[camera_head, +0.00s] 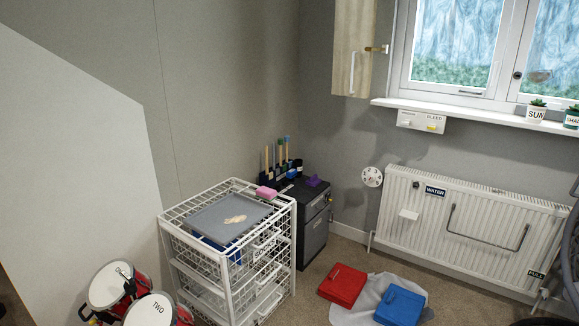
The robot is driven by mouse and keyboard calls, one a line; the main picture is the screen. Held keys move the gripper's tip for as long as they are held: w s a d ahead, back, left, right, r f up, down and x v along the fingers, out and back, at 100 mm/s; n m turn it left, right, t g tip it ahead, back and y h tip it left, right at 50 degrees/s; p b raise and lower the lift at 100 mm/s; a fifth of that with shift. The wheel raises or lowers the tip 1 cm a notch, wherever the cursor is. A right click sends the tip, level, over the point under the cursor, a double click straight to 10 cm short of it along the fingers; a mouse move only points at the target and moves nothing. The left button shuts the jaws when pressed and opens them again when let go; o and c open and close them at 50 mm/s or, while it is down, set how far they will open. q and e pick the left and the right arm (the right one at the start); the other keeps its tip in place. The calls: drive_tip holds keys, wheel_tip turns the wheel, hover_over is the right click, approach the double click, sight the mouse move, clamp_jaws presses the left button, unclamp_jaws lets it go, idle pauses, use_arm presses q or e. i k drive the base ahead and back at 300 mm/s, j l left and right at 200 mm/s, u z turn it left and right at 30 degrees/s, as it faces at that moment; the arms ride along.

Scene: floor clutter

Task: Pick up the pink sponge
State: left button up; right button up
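The pink sponge (266,192) is a small pink block. It appears to lie on the top of the white wire drawer unit (234,258), near its back right edge. A grey board (212,214) with a beige patch on it is on the same top, to the left of the sponge. Neither of my grippers shows in the head view.
A dark cabinet (312,226) stands behind the wire unit, with a purple item (316,181) on top. Red drums (109,287) stand at the front left. A red box (342,286) and a blue box (400,306) lie on the floor near the radiator (450,222).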

sight(266, 193)
drive_tip(key=i+l, duration=0.3)
drive_tip(key=i, duration=0.25)
drive_tip(key=i+l+u, duration=0.1)
drive_tip(key=i+l, duration=0.15)
drive_tip(key=i, duration=0.3)
